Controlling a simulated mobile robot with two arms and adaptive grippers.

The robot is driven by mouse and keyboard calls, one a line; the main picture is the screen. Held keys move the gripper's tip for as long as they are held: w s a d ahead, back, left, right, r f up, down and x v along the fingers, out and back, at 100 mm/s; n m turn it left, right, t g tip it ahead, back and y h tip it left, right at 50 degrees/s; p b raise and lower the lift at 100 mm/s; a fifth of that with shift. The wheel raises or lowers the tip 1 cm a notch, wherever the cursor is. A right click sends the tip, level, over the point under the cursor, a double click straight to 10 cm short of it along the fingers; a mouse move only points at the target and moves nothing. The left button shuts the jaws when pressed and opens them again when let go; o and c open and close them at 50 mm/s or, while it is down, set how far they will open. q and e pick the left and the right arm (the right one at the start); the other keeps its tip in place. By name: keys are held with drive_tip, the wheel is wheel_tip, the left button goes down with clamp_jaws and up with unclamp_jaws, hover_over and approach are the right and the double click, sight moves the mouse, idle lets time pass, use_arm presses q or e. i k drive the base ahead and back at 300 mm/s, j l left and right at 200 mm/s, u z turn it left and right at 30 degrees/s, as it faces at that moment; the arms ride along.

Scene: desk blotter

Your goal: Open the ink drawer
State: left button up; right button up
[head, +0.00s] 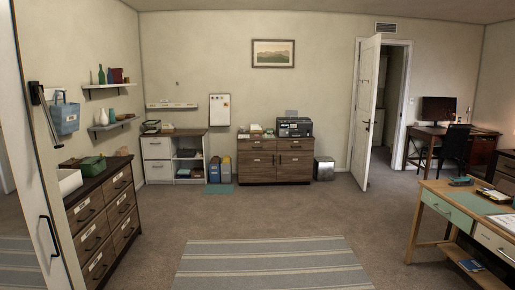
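Neither of my grippers shows in the head view. A wooden desk (433,187) stands at the right edge, partly cut off. Its front has a green drawer (446,211) and a pale cream drawer (494,241), both looking shut. A green blotter (474,202) lies on the desk top. Other shut drawers are in the dark wooden dresser (104,226) at the left, the wooden cabinet (256,160) and the white cabinet (157,151) at the back wall. The labels are too small to read, so I cannot tell which is the ink drawer.
A striped rug (272,262) lies on open carpet in front of me. A white door (366,112) stands open at the back. A bin (324,169) stands by the wooden cabinet. A dark chair (456,144) stands at the far right desk. The middle floor is clear.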

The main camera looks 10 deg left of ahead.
sight(242, 146)
drive_tip(key=i+j+u, duration=0.1)
drive_tip(key=i+u, duration=0.35)
drive_tip(key=i, duration=6.75)
drive_tip(key=j+u, duration=0.05)
drive_tip(key=j, duration=0.1)
